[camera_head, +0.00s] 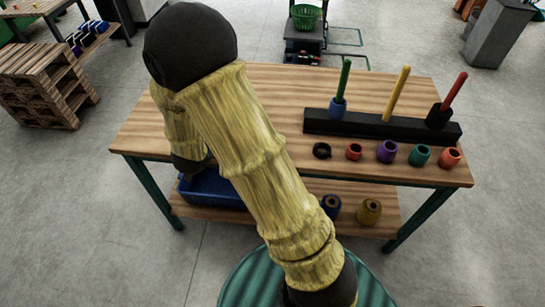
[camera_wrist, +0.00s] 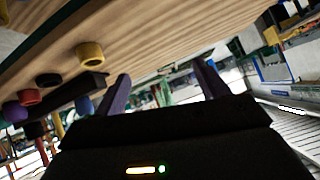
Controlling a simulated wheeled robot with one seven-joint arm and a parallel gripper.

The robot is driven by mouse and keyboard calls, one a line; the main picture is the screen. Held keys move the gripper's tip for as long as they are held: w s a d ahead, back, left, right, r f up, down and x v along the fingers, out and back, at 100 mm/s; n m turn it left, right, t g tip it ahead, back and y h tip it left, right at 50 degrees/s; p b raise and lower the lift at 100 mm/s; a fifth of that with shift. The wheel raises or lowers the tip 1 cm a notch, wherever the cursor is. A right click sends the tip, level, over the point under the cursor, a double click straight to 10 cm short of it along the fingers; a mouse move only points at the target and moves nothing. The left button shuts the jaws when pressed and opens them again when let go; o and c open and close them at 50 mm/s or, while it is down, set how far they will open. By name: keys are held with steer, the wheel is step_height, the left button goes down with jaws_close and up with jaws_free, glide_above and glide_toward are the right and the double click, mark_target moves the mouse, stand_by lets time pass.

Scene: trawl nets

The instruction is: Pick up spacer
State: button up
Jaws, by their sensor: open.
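Several spacers stand in a row along the table's front right: a flat black ring (camera_head: 322,151), a red one (camera_head: 354,152), a purple one (camera_head: 387,152), a teal one (camera_head: 420,156) and an orange one (camera_head: 449,158). A blue spacer (camera_head: 338,108) is around the green peg and a black one (camera_head: 439,117) around the red peg. On the lower shelf are a blue spacer (camera_head: 331,206) and a yellow spacer (camera_head: 369,211). In the wrist view, my gripper (camera_wrist: 161,69) is open with nothing between its fingers; a yellow spacer (camera_wrist: 89,54) shows left of them. The head view hides my gripper.
A black peg bar (camera_head: 380,129) holds green, yellow and red pegs; the yellow peg (camera_head: 397,95) is bare. A blue bin (camera_head: 212,188) sits on the lower shelf, partly behind my arm. The wooden tabletop (camera_head: 290,85) is clear at the back.

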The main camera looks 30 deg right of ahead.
steer(key=s+d+f+m+g+h+b, duration=0.2)
steer(key=s+f+h+b, duration=0.4)
steer(key=f+h, duration=0.3)
steer(key=m+g, duration=0.1)
steer(key=m, duration=0.1)
steer(key=shift+s+d+f+m+h, duration=0.3)
steer(key=shift+s+f, duration=0.05)
steer(key=x, duration=1.2)
steer(key=shift+w, duration=0.1)
steer(key=shift+d, duration=0.1)
